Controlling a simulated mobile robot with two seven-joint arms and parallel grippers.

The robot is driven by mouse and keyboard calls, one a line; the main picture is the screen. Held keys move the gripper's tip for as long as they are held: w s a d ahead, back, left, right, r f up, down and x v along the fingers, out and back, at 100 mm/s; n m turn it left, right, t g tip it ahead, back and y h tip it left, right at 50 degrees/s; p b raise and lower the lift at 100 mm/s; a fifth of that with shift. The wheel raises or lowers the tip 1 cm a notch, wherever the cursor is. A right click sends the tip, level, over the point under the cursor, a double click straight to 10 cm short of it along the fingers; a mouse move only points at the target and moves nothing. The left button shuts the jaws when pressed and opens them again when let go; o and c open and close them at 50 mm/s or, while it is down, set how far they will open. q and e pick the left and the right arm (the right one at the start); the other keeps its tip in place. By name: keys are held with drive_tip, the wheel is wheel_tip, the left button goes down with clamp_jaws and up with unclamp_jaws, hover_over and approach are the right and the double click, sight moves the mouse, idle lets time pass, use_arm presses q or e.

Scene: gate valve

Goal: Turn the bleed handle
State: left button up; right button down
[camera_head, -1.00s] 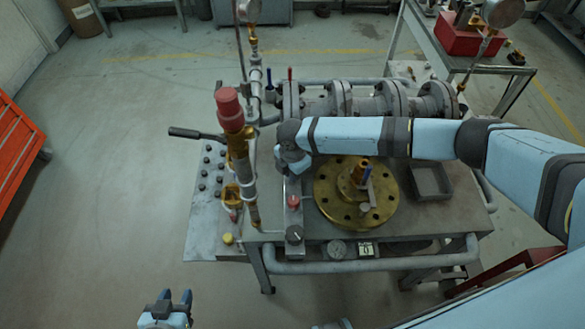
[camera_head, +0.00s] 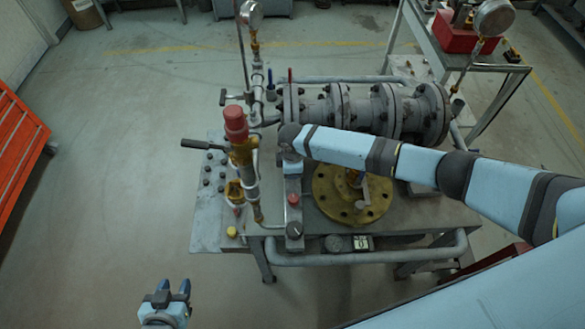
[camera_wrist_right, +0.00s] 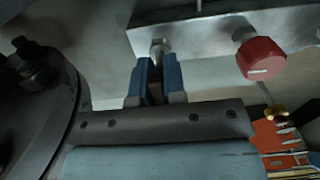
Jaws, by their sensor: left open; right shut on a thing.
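In the right wrist view my right gripper (camera_wrist_right: 157,84) is shut at a small metal stem (camera_wrist_right: 158,48) on the underside of a grey manifold block (camera_wrist_right: 205,30). I take this stem as part of the bleed handle; the gripped part is mostly hidden between the fingers. A red round knob (camera_wrist_right: 262,58) sits beside it on the same block. In the head view the red knob (camera_head: 292,200) shows on the block, and my right wrist covers the gripped spot. My left gripper (camera_head: 172,288) is open and empty, low in front of the bench, away from the valve.
A brass flange (camera_head: 335,208) lies on the bench under my right forearm. A red-capped relief valve (camera_head: 236,125) stands left of my right wrist. A grey flanged pipe (camera_head: 365,115) runs behind.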

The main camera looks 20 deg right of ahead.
use_arm(q)
drive_tip(key=shift+w+r, duration=0.2)
idle(0.3)
use_arm(e)
drive_tip(key=c, duration=1.2)
unclamp_jaws()
use_arm(q)
drive_tip(key=shift+w, duration=0.15)
use_arm(e)
drive_tip(key=shift+r, duration=0.25)
use_arm(q)
drive_tip(key=shift+f+b, duration=0.65)
drive_tip(key=shift+b, duration=0.1)
use_arm(e)
wheel_tip(320, 180, up, 13)
drive_tip(key=shift+r, duration=0.2)
use_arm(q)
drive_tip(key=shift+f, duration=0.1)
